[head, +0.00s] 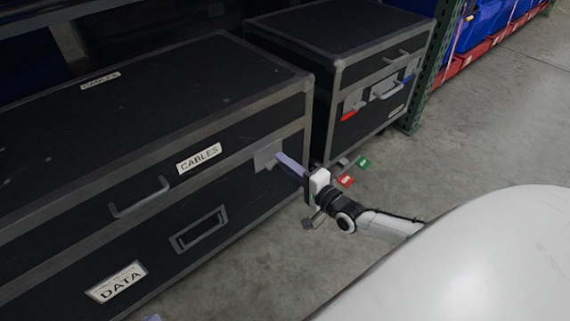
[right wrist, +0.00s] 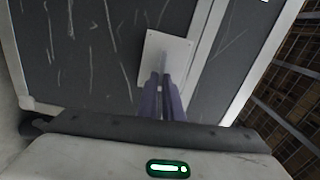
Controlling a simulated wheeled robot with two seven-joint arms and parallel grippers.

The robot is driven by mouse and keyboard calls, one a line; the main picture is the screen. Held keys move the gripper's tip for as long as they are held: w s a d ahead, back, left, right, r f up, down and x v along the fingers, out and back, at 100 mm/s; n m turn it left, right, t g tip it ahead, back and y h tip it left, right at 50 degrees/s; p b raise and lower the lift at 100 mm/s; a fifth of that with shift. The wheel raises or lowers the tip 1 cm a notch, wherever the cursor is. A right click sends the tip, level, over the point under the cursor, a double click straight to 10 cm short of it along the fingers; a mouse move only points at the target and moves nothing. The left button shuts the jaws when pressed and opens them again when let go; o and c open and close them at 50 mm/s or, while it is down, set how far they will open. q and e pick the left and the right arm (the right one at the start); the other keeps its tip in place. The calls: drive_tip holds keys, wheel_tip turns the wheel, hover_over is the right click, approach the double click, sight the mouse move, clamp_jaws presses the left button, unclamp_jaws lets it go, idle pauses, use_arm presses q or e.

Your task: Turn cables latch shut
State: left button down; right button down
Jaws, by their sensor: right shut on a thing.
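The black case with grey edging carries a CABLES label (head: 199,157) on its front. The latch is a grey plate (head: 267,155) on the case front, right of that label; it also shows as a pale plate (right wrist: 171,50) in the right wrist view. My right gripper (head: 284,163) reaches it with purple fingers. In the right wrist view its fingers (right wrist: 163,90) are closed together on the thin latch tab standing out from the plate. The fingers hide part of the tab, so its exact angle is hard to tell.
A second black case (head: 340,60) stands behind to the right, with red and blue tags on its front. A case handle (head: 140,198) and a DATA label (head: 117,283) are on the near case. Grey floor at right is open.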

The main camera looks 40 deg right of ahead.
use_arm(q)
drive_tip(key=shift+r, duration=0.15)
use_arm(e)
drive_tip(key=shift+f+m, duration=0.1)
drive_tip(key=shift+m, duration=0.6)
drive_tip(key=c, duration=1.9)
unclamp_jaws()
